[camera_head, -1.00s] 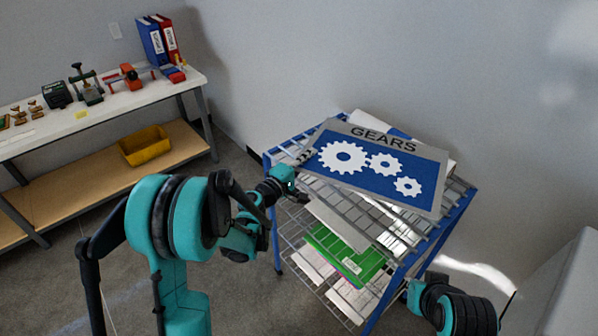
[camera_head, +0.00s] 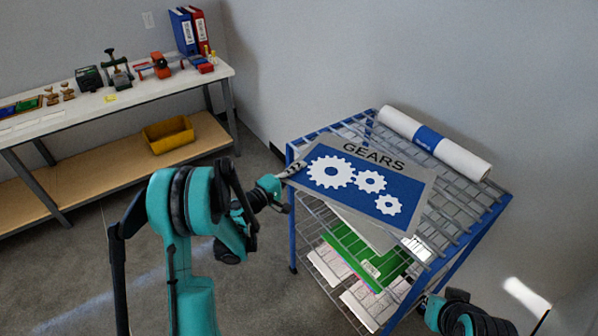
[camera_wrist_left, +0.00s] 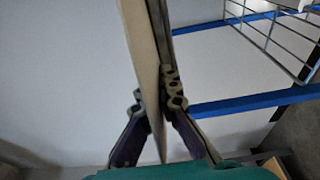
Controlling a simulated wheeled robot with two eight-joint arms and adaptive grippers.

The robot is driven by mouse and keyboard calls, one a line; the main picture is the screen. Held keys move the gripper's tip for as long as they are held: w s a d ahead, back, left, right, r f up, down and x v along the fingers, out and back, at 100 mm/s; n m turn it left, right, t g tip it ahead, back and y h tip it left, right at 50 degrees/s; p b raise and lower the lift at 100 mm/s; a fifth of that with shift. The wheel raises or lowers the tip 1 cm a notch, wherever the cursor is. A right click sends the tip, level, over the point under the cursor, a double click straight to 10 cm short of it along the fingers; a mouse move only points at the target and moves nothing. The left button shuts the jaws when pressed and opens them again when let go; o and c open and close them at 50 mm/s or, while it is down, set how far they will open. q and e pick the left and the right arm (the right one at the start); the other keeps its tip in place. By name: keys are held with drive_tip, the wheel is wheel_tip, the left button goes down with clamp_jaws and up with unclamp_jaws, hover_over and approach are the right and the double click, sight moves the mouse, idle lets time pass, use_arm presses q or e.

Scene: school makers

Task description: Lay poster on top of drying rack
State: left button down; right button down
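The poster (camera_head: 345,208) is a grey sheet with a blue panel, white gears and the word GEARS. In the head view it appears over the front left part of the top shelf of the blue-framed drying rack (camera_head: 463,222); I cannot tell if it touches the wires. My left gripper (camera_head: 291,171) is at the poster's left corner. In the left wrist view the fingers (camera_wrist_left: 158,105) are shut on the poster (camera_wrist_left: 140,50), which shows edge-on between them. My right arm shows at the bottom right of the head view; its fingertips are hidden.
A white roll with a blue band (camera_head: 432,141) lies along the back of the rack's top. Lower shelves hold a green sheet (camera_head: 360,262) and several white sheets. A workbench (camera_head: 120,105) with tools, binders and a yellow bin (camera_head: 168,134) stands at the left.

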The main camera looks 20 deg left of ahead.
use_arm(q)
drive_tip(key=shift+s+r, duration=0.1)
drive_tip(key=shift+r, duration=0.05)
drive_tip(key=c, duration=1.7)
unclamp_jaws()
